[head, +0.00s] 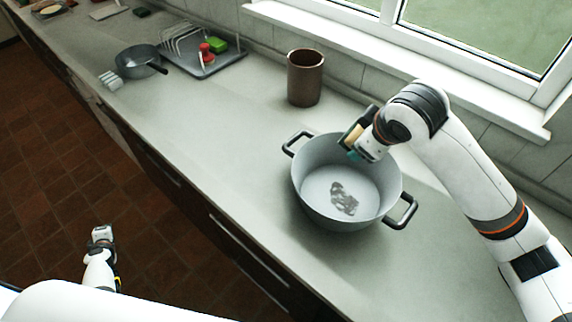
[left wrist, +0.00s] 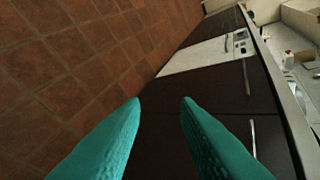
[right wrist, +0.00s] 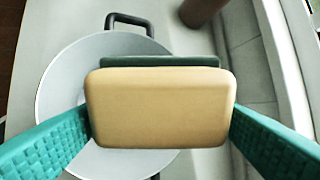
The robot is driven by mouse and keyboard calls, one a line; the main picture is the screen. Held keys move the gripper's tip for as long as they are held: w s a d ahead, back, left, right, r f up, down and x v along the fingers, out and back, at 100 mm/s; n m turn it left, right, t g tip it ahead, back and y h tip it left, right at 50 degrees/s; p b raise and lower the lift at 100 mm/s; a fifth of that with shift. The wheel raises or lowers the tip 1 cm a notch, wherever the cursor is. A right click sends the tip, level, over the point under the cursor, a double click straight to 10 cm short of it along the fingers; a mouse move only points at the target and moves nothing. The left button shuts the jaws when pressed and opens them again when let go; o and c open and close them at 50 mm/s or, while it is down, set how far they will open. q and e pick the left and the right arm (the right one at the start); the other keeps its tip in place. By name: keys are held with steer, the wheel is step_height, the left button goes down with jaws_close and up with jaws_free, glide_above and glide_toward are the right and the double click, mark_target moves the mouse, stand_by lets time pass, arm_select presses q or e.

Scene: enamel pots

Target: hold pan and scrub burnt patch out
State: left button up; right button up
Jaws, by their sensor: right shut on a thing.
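A grey pan (head: 312,205) with two dark loop handles stands on the counter. A dark burnt patch (head: 343,198) lies on its inside floor. My right gripper (head: 362,150) is above the pan's far rim and is shut on a sponge with a tan side and a dark green side. The sponge (right wrist: 160,108) fills the middle of the right wrist view, between the teal fingers, and hides the burnt patch there. My left gripper (left wrist: 162,105) is open and empty. In the head view it (head: 103,234) is low over the floor, left of the counter and apart from the pan.
A brown crock (head: 305,78) stands behind the pan near the wall. A dish rack tray (head: 215,62) with red and green items, a small saucepan (head: 138,62) and a white brush-like item (head: 110,80) are farther left. The counter between them and the pan is clear.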

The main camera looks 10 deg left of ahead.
arm_select(q)
steer(key=w+a+r+n+t+y, duration=0.2)
steer(key=w+a+r, duration=0.3)
steer(key=r, duration=0.4)
steer(key=w+d+r+m+t+h, duration=0.2)
steer(key=w+r+m+t, duration=0.15)
steer(key=w+r, duration=0.3)
steer(key=w+d+r+m+h, duration=0.4)
steer(key=w+d+m, duration=0.15)
steer(key=d, duration=0.25)
steer(key=w+d+r+m+t+h, duration=0.1)
steer(key=w+d+r+m+h, duration=0.2)
steer(key=w+d+m, duration=0.3)
steer(key=w+d+r+m+h, duration=0.4)
steer(key=d+m, duration=0.4)
steer(key=d, duration=0.1)
steer(key=s+d+r+m+g+h, duration=0.15)
steer(key=d+m+g, duration=0.25)
steer(key=d+m, duration=0.7)
steer(key=s+d+r+m+g+h, duration=0.1)
steer(key=d+r+m+g+h, duration=0.15)
steer(key=d+m, duration=0.85)
steer(key=s+d+r+m+g+y, duration=0.3)
steer(key=s+d+m+y, duration=0.3)
steer(key=s+d+m, duration=0.65)
glide_toward(299, 182)
steer(key=x, duration=0.4)
steer(key=shift+w+f, duration=0.15)
steer(key=shift+f, duration=0.2)
